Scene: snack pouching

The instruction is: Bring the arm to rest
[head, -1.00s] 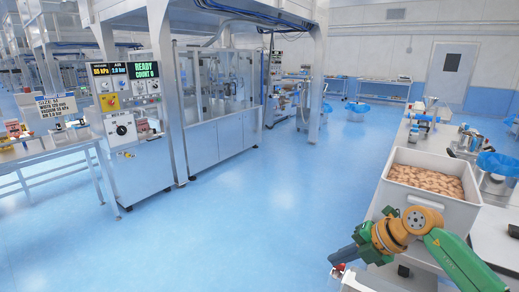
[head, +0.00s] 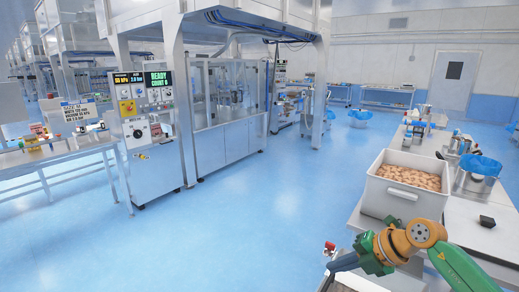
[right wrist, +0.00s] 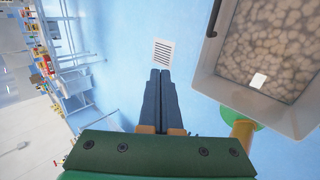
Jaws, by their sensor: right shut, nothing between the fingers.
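My right gripper (head: 338,267) shows at the bottom of the head view, at the end of my orange and green arm. Its dark blue fingers point left. In the right wrist view the two fingers of the right gripper (right wrist: 160,76) lie side by side, shut and empty, over blue floor. The gripper is to the lower left of a white bin (head: 402,199) and apart from it. My left gripper is not in view.
The bin, full of brown pieces (head: 411,177), stands on a bench at the right; the bin wall also shows in the right wrist view (right wrist: 212,63). A steel pot with blue liner (head: 477,177) is beside it. A control cabinet (head: 144,150) stands left. The middle floor is clear.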

